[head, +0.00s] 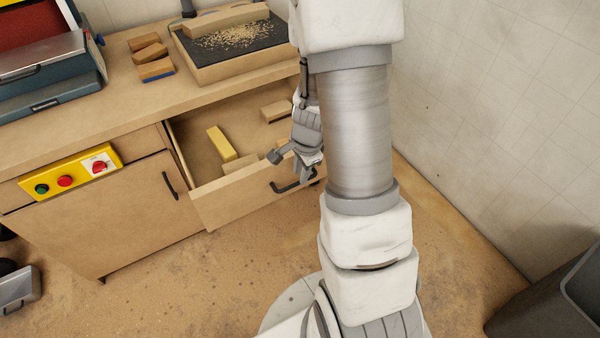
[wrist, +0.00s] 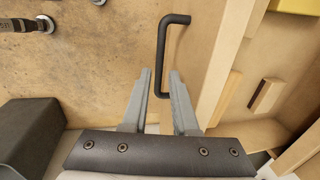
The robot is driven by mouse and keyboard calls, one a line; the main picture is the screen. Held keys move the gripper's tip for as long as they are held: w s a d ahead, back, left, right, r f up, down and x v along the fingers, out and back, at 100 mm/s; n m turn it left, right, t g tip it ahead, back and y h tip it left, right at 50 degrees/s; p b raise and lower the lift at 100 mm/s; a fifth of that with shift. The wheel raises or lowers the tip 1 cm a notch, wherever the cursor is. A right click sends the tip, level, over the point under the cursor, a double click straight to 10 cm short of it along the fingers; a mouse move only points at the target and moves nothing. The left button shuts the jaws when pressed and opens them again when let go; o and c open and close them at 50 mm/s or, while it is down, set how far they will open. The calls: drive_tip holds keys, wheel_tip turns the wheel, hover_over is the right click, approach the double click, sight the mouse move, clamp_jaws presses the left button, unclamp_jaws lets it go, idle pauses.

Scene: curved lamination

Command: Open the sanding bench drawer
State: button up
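The sanding bench drawer (head: 235,197) is pulled out from the wooden bench (head: 110,135), and its inside shows. Its dark bar handle (head: 287,187) is on the drawer front, and the handle also shows in the wrist view (wrist: 163,40). My gripper (head: 287,167) is at the drawer front beside the handle. In the wrist view the gripper's fingers (wrist: 159,74) are apart, with the handle's near end between or just beyond them. I cannot tell whether a finger touches it. My arm hides the drawer's right end in the head view.
A yellow block (head: 221,143) and a wooden block (head: 276,111) lie in the drawer. A cabinet door (head: 140,215) and a yellow button panel (head: 70,173) are to the left. A wall (head: 490,120) and a grey bin (head: 555,295) stand on the right. The floor before the drawer is clear.

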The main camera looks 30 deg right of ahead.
wheel_tip(320, 180, up, 14)
drive_tip(key=s+p, duration=0.2)
drive_tip(key=p, duration=0.4)
drive_tip(key=shift+s+r, duration=0.2)
drive_tip(key=shift+s, duration=0.15)
drive_tip(key=shift+p, duration=0.3)
drive_tip(key=s+a+r+n+t+p, duration=0.1)
drive_tip(key=s+a+r+n+p, duration=0.2)
drive_tip(key=r+n, duration=0.3)
drive_tip(key=s+a+r+n+t+p, duration=0.1)
drive_tip(key=s+a+r+n+p, duration=0.3)
drive_tip(key=r, duration=1.1)
drive_tip(key=s+a+r+n+t+p, duration=0.1)
drive_tip(key=s+a+r+n+p, duration=0.3)
drive_tip(key=r+n, duration=0.3)
wheel_tip(320, 180, up, 4)
drive_tip(key=shift+s+a+f+n, duration=0.2)
drive_tip(key=shift+s+a+n, duration=0.05)
drive_tip(key=shift+a+n, duration=0.15)
